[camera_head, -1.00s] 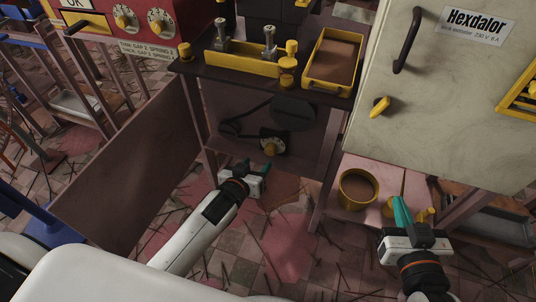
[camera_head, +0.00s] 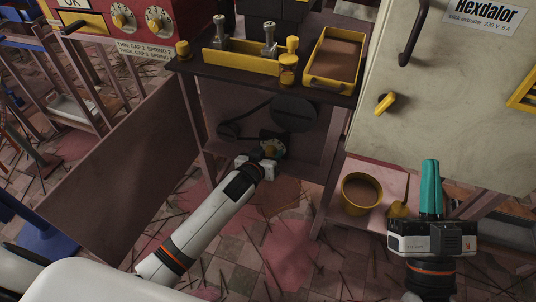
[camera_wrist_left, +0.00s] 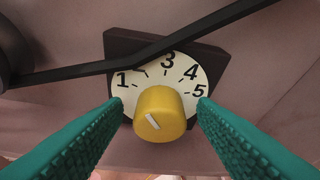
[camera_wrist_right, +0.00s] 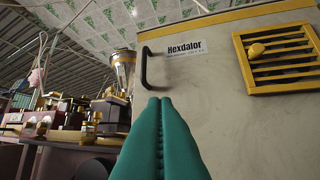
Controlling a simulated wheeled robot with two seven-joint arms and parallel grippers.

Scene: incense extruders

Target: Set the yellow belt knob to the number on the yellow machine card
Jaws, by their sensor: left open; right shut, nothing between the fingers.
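The yellow belt knob (camera_wrist_left: 160,112) sits low on a pale dial (camera_wrist_left: 190,72) with a dark square backing; 1, 3, 4 and 5 are readable, and the belt covers the place of 2. A short white mark slants on the knob's face, its upper end toward the 1 side. My left gripper (camera_wrist_left: 160,103) is open, its teal fingers on either side of the knob, apart from it as far as I can tell. In the head view the knob (camera_head: 272,149) is partly behind this gripper. My right gripper (camera_head: 431,165) is shut and empty before the cabinet. I see no card clearly belonging to the yellow machine.
Black belt and pulleys (camera_head: 293,113) are beside the dial, under the dark tabletop (camera_head: 240,82). A wooden panel (camera_head: 130,165) stands at left. A pale Hexdalor cabinet (camera_head: 430,130) and a yellow pot (camera_head: 361,193) are at right. A red machine's card (camera_head: 143,50) lists gap and spring numbers.

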